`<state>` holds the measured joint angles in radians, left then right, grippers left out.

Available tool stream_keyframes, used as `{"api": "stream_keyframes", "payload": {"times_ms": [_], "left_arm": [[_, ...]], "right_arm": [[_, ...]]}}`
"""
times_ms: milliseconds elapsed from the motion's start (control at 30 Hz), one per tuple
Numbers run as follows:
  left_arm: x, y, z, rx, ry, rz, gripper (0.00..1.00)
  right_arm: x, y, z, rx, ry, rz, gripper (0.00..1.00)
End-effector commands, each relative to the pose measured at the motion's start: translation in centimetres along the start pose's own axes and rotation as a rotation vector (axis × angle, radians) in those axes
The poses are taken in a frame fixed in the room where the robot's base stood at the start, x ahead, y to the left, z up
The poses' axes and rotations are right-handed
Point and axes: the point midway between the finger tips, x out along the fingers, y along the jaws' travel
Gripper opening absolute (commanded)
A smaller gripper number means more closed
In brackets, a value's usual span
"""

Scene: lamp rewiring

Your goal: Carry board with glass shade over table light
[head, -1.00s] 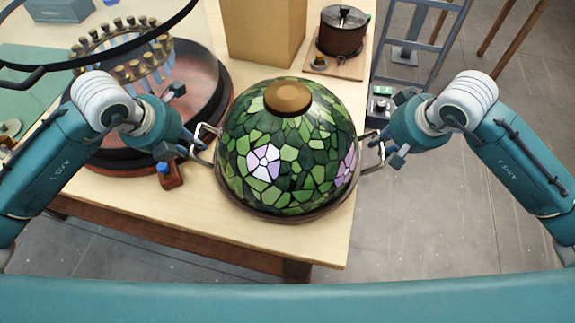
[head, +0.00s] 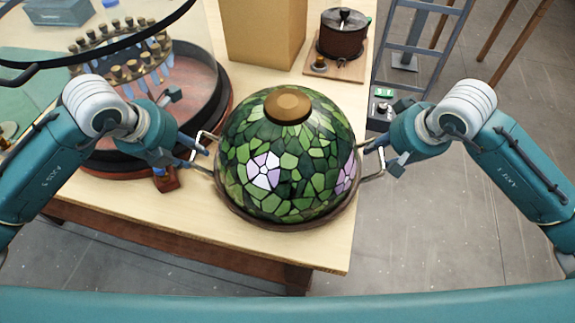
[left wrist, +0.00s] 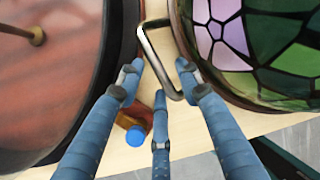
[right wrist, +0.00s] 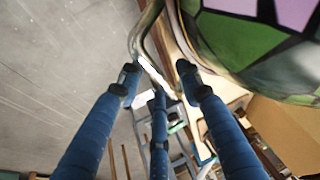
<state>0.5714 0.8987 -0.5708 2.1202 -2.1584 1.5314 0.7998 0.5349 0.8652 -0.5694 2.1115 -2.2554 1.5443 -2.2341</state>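The glass shade (head: 285,160) is a green stained-glass dome with pale flowers and a brown cap. It sits on a round brown board (head: 285,227) near the table's front right corner. The board has a metal handle on each side. My left gripper (head: 203,152) is open at the left handle (left wrist: 157,62), which lies between its spread fingers in the left wrist view. My right gripper (head: 370,155) is open at the right handle (right wrist: 148,62), which also passes between spread fingers. A ring of bulbs and sockets (head: 120,70), possibly the table light, stands at the back left.
A wide round dark-rimmed tray (head: 222,110) stands close left of the shade. A small blue-capped bottle (head: 165,180) is beside it. A cardboard box (head: 262,35) and a brown pot (head: 342,38) stand behind. A ladder (head: 420,45) stands on the floor at right.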

Motion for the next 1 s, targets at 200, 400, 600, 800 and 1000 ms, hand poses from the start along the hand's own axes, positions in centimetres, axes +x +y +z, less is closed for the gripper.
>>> {"api": "stream_keyframes", "payload": {"times_ms": [200, 400, 600, 800, 1000], "left_arm": [[-4.8, 0.1, 0.1, 0.003, -0.007, 0.002, 0.35], [-8.5, 0.1, 0.0, 0.003, -0.005, 0.003, 0.35], [-10.3, 0.0, 0.0, 0.001, -0.003, 0.001, 0.35], [-10.6, 0.0, -0.1, 0.001, -0.001, 0.002, 0.35], [-10.5, 0.0, -0.1, 0.001, -0.001, 0.001, 0.35]], "right_arm": [[0.0, 0.0, 0.0, 0.000, 0.000, -0.001, 0.35], [0.0, 0.0, 0.0, 0.000, 0.000, -0.001, 0.35], [-0.1, 0.0, 0.0, 0.000, 0.000, -0.001, 0.35], [-2.2, 0.0, -0.2, -0.002, 0.004, -0.001, 0.35], [-6.5, 0.1, -0.2, -0.002, 0.007, 0.002, 0.35]]}}
